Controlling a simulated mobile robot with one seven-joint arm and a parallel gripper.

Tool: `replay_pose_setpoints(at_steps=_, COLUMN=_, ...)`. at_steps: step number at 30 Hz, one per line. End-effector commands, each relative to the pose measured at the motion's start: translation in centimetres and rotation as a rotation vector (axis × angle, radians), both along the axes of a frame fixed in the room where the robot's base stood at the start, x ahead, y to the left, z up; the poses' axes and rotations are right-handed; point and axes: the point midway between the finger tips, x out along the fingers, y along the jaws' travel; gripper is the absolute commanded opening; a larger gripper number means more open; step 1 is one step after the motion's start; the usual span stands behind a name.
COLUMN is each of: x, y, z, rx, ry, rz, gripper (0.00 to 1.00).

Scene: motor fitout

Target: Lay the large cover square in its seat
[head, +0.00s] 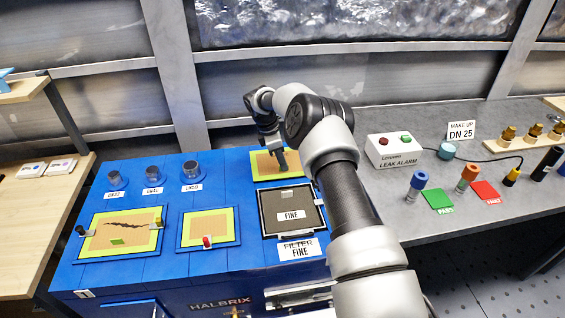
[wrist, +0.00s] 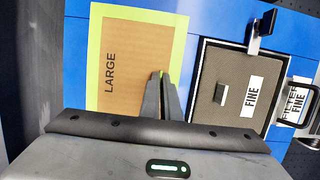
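A brown rectangular panel marked LARGE (wrist: 115,65) lies under my gripper in the wrist view. A yellow-green border shows along its top and left, and only thinly on its right. In the head view, this panel (head: 262,160) is at the back right of the blue housing, partly behind my arm. My gripper (wrist: 163,76) points down over the panel's right half, its fingers close together. A small green patch shows between the tips, but I cannot tell whether they grip it. At front left, a brown panel with a yellow-green border (head: 120,228) has a dark jagged crack and a green patch.
A dark filter panel marked FINE (head: 291,214) adjoins on the near side, with a raised tab and clip. A smaller bordered panel (head: 207,228) has a red knob. Several round fittings (head: 153,172) stand along the back left. The leak alarm box (head: 393,150) is on the grey bench.

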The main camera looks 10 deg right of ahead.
Motion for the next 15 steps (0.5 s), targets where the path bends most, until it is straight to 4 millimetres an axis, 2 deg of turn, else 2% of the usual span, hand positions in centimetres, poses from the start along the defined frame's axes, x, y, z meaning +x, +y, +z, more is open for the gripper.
replay_pose_setpoints(at_steps=15, x=0.01, y=-0.02, z=-0.32, rx=-0.001, ry=0.000, rz=0.000, gripper=0.00)
